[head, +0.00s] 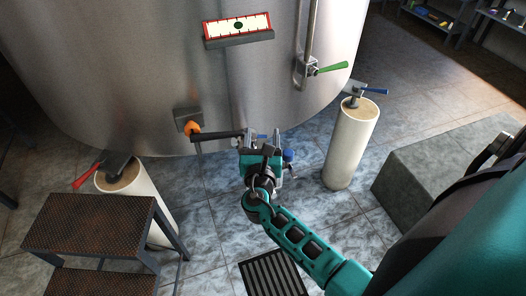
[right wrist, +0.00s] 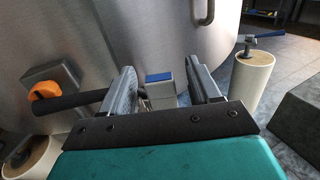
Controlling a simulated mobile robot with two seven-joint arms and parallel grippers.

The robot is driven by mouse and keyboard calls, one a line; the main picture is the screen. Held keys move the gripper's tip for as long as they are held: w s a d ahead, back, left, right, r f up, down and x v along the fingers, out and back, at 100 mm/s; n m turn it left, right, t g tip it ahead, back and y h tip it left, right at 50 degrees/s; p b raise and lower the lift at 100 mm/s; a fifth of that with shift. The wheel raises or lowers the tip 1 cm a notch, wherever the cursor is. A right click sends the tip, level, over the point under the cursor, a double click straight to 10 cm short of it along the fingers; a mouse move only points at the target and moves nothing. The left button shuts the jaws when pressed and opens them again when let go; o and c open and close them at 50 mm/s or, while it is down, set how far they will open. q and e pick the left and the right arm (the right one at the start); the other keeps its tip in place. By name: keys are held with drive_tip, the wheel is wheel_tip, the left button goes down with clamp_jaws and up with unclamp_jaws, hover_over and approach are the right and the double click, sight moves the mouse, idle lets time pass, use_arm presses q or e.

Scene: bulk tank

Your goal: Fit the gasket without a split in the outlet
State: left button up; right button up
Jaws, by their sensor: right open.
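My right gripper (head: 262,140) is in front of the lower wall of the steel tank (head: 150,60). In the right wrist view its two fingers (right wrist: 163,90) are apart. A grey block with a blue top (right wrist: 159,77) shows between and beyond them; I cannot tell whether it touches either finger. To the left, a grey block on the tank carries an orange part (head: 193,127) and a black bar (head: 218,135) that reaches towards the gripper. I cannot make out a gasket, and which part is the outlet is unclear. My left gripper is not in view.
A pale pedestal (head: 351,145) at right bears a blue-handled part (head: 372,90). Another pedestal at left bears a red-handled part (head: 88,176). Rusty steps (head: 85,222) stand front left, a grey block (head: 435,165) at right. A green-handled valve (head: 331,68) hangs on the tank.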

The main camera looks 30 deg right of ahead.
drive_tip(key=shift+c, duration=0.2)
clamp_jaws()
drive_tip(key=shift+r, duration=0.15)
idle(0.4)
